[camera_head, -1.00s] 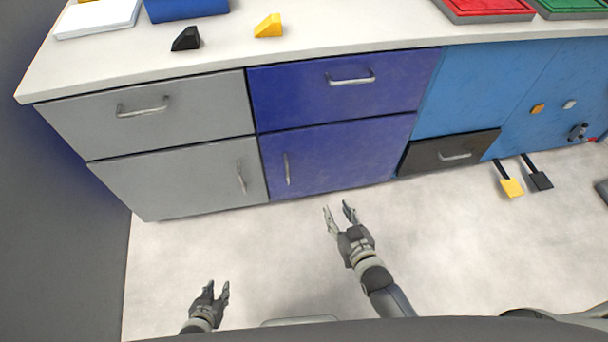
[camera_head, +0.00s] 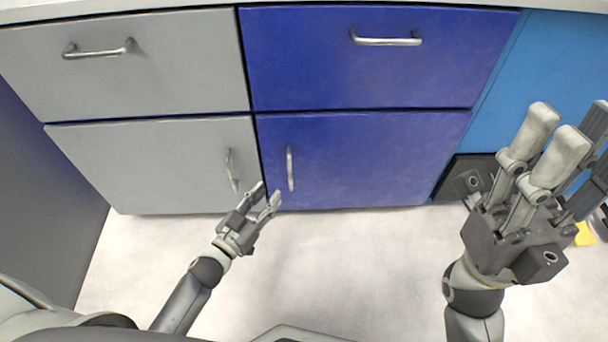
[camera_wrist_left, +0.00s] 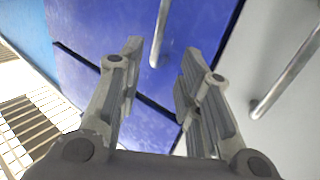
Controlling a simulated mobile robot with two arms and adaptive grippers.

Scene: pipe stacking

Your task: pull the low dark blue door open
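The low dark blue door (camera_head: 365,160) is shut, below a dark blue drawer. Its upright metal handle (camera_head: 290,168) is near its left edge. My left gripper (camera_head: 267,197) is open and empty, just below and left of that handle, apart from it. In the left wrist view the blue front (camera_wrist_left: 85,30) lies ahead of the open fingers (camera_wrist_left: 158,72), and a metal handle (camera_wrist_left: 160,35) shows between and beyond the fingertips. My right gripper (camera_head: 575,125) is raised at the right, close to the head camera, with its fingers apart and nothing between them.
The dark blue drawer (camera_head: 300,60) above is shut. A grey door (camera_head: 150,165) with its own handle (camera_head: 231,170) stands just left. A dark drawer (camera_head: 465,175) is at the right, partly behind my right gripper. The pale floor in front is clear.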

